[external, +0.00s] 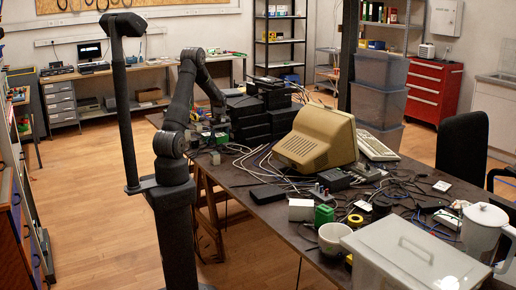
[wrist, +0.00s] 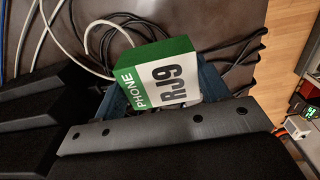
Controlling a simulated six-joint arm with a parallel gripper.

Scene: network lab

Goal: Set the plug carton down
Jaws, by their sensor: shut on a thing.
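The plug carton (wrist: 162,77) is a small white box with green sides, printed "PHONE" and "RJ9". In the wrist view it sits between the dark bluish fingers of my gripper (wrist: 160,90), which is shut on it. In the external view my gripper (external: 218,127) is low over the far left part of the dark table (external: 245,195), and a green bit of the carton (external: 222,139) shows beneath it. I cannot tell whether the carton touches the table.
Pale cables (external: 250,158) run over the table near my gripper. Stacked black boxes (external: 265,112) stand just right of it. A beige monitor (external: 318,138) is further right. A green block (external: 324,215) and a white box (external: 301,210) stand nearer the front edge.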

